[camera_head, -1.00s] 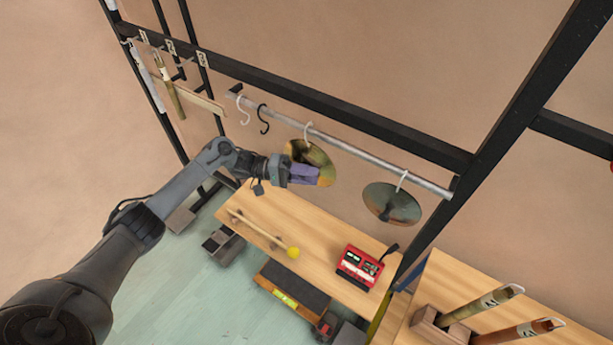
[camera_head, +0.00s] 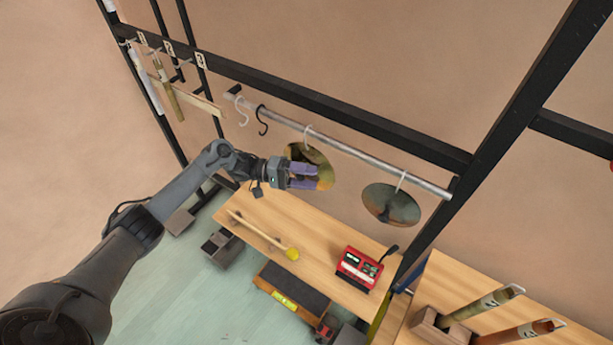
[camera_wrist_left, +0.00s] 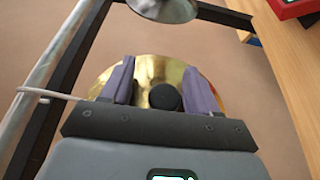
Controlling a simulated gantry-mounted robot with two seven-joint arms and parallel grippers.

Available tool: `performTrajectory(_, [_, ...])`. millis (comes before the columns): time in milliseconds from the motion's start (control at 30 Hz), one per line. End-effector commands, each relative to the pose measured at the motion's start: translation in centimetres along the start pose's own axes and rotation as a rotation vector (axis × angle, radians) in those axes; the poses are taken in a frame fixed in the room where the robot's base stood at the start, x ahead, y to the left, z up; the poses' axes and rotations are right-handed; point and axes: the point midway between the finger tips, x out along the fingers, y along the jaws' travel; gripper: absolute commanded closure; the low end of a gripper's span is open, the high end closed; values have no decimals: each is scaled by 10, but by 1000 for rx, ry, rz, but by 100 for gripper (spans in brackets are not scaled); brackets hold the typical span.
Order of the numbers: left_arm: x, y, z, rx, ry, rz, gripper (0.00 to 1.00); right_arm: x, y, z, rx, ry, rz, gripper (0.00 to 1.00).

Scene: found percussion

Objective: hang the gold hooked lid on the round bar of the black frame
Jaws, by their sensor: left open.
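The gold lid (camera_head: 312,154) hangs below the round bar (camera_head: 350,149) of the black frame (camera_head: 330,108). Its white hook (camera_head: 307,134) appears to be over the bar. In the left wrist view the gold lid (camera_wrist_left: 150,72) faces me, with a black knob (camera_wrist_left: 165,97) at its middle. The hook's white rod (camera_wrist_left: 48,94) runs left to the bar. My left gripper (camera_head: 316,178) is open in front of the lid. Its purple fingers stand apart on either side of the knob. My right gripper is in neither view.
A grey-green lid (camera_head: 392,206) hangs farther right on the bar. A white hook (camera_head: 240,108) and a black hook (camera_head: 262,119) hang empty at its left. Below, the wooden bench (camera_head: 315,255) holds a yellow-headed mallet (camera_head: 291,253) and a red box (camera_head: 360,268).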

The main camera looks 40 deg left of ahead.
Motion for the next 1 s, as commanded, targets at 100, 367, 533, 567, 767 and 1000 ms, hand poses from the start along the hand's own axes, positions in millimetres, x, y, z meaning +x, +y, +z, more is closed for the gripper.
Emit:
performTrajectory(100, [-4, -1, 0, 0, 1, -1, 40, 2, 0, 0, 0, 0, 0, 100])
performTrajectory(367, [-39, -3, -1, 1, 2, -2, 40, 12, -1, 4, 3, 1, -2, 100])
performTrajectory(533, [-69, -3, -1, 2, 2, -2, 40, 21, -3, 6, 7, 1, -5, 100])
performTrajectory(567, [-74, -3, -1, 2, 2, -1, 40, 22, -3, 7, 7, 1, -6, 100])
performTrajectory(767, [-98, -2, -1, 1, 1, 0, 40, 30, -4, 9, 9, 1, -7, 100])
performTrajectory(1000, [-110, -10, 5, -16, 0, -8, 40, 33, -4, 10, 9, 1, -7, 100])
